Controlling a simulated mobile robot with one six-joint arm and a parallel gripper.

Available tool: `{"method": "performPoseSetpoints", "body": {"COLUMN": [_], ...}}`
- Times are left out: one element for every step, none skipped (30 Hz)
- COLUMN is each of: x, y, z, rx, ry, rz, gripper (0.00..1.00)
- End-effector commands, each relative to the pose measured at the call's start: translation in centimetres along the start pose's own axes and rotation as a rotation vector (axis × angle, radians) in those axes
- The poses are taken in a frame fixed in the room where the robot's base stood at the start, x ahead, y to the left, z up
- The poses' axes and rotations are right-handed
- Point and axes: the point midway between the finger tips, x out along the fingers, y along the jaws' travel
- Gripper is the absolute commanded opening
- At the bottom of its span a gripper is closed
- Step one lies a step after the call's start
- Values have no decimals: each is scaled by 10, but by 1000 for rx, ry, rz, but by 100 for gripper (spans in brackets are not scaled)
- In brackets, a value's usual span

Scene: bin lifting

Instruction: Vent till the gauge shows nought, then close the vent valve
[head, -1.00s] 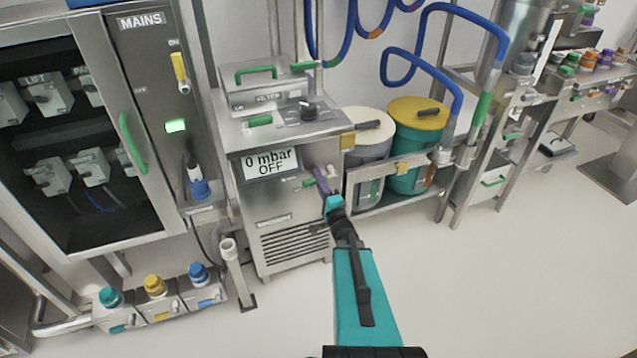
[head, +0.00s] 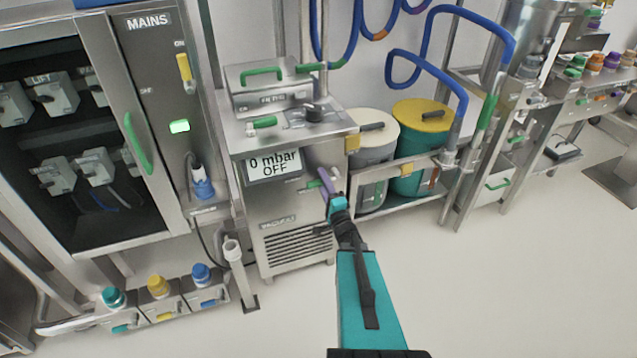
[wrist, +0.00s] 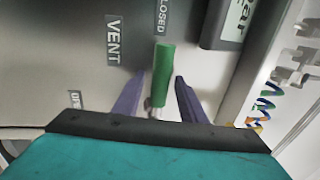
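The gauge display (head: 273,166) on the steel cabinet reads "0 mbar OFF". The vent valve's green handle (wrist: 163,72) shows in the wrist view beside the "VENT" label, and its tip points at the "CLOSED" label. In the head view only a small green part of it (head: 314,184) shows beside my fingers. My gripper (wrist: 157,95) is open, with one purple finger on each side of the handle and a gap visible on both sides. My gripper also shows at the cabinet front in the head view (head: 328,180).
The mains cabinet (head: 150,80) with a lit green lamp stands at the left. Two lidded drums (head: 420,115) stand on a low rack right of the gauge cabinet. Several capped bottles (head: 158,287) sit low at the left. The floor (head: 500,290) at the right is clear.

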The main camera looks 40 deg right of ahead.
Motion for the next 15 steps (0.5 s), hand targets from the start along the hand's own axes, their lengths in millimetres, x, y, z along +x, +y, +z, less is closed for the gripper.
{"method": "performPoseSetpoints", "body": {"x": [-2,-3,-4,-6,-8,-11,-14,-17,-21,-24,-28,-33,-37,-41,-46], "y": [0,0,0,0,0,0,0,0,0,0,0,0,0,0,0], "z": [0,0,0,0,0,0,0,0,0,0,0,0,0,0,1], "rx": [0,-1,-1,-1,-1,-1,-1,-1,-1,-1,-1,-1,-1,-1,-1], "ry": [0,0,0,0,1,1,1,1,1,1,1,1,1,1,1], "rz": [0,0,1,1,1,1,1,0,1,1,2,2,2,2,1], "gripper": [38,38,38,38,38,38,38,38,38,38,38,38,38,38,38]}}
